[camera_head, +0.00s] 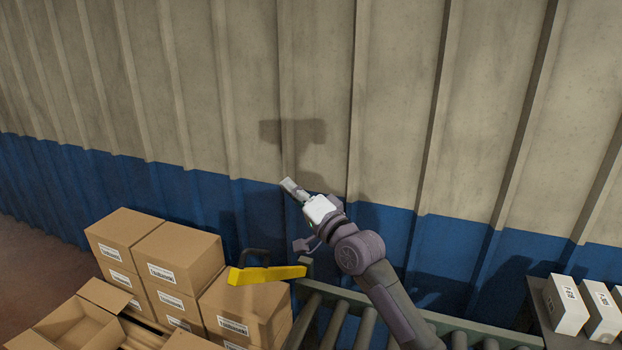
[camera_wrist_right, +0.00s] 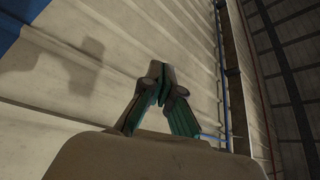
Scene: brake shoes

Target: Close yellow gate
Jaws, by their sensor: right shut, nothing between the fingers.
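The yellow gate (camera_head: 266,275) is a flat yellow bar in the head view, at the left end of the roller conveyor. The gate does not show in the wrist view. My left gripper is not in view.
Stacked cardboard boxes (camera_head: 172,262) and an open box (camera_head: 80,318) stand at the left. The roller conveyor (camera_head: 365,325) runs to the right below my right arm. White boxes (camera_head: 567,304) stand at the far right. The corrugated wall (camera_head: 420,100) is close behind.

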